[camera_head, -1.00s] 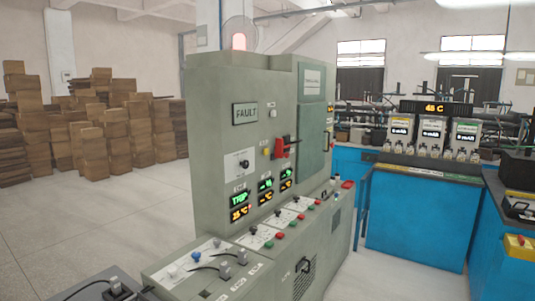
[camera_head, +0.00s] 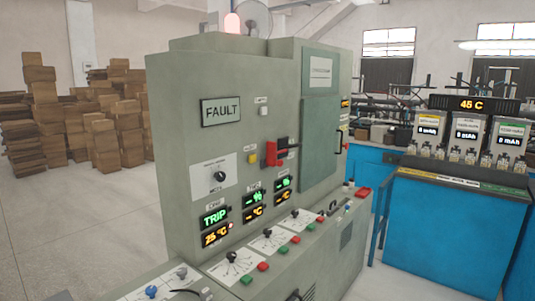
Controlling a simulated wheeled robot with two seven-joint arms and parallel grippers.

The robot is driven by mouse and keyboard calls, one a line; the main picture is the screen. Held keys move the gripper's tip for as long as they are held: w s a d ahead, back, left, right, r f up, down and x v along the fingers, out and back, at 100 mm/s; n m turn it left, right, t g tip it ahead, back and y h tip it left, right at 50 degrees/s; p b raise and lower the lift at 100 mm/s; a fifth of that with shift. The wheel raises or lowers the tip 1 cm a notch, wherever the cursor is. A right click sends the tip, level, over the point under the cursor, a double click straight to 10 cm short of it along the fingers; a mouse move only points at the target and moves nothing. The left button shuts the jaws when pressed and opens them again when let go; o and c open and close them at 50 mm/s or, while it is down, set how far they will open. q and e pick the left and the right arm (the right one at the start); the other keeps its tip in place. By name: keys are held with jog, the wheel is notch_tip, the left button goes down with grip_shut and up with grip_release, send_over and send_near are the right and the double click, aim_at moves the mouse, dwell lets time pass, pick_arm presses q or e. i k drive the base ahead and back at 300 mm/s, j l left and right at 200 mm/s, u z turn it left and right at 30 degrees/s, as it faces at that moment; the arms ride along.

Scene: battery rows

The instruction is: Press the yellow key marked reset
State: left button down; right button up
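A small yellow key (camera_head: 252,159) sits on the upright face of the grey-green control cabinet (camera_head: 180,110), just left of a red switch handle (camera_head: 279,152). A small label is above the key, too small to read. A "FAULT" panel (camera_head: 221,111) is above and to the left of it. A green "TRIP" display (camera_head: 215,217) is lower left, above an orange "25 °C" display (camera_head: 216,236). Neither of my grippers is in view.
The cabinet's sloped desk carries knobs and green and red buttons (camera_head: 263,267). A blue bench (camera_head: 440,225) with meters and a "45 C" display (camera_head: 485,104) stands at the right. Stacked cartons (camera_head: 75,125) are at the back left. Clear floor (camera_head: 80,220) lies left of the cabinet.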

aim_at(252, 158)
jog(key=i+l+u, duration=0.15)
jog(key=i+l, duration=1.7)
jog(key=l, duration=0.1)
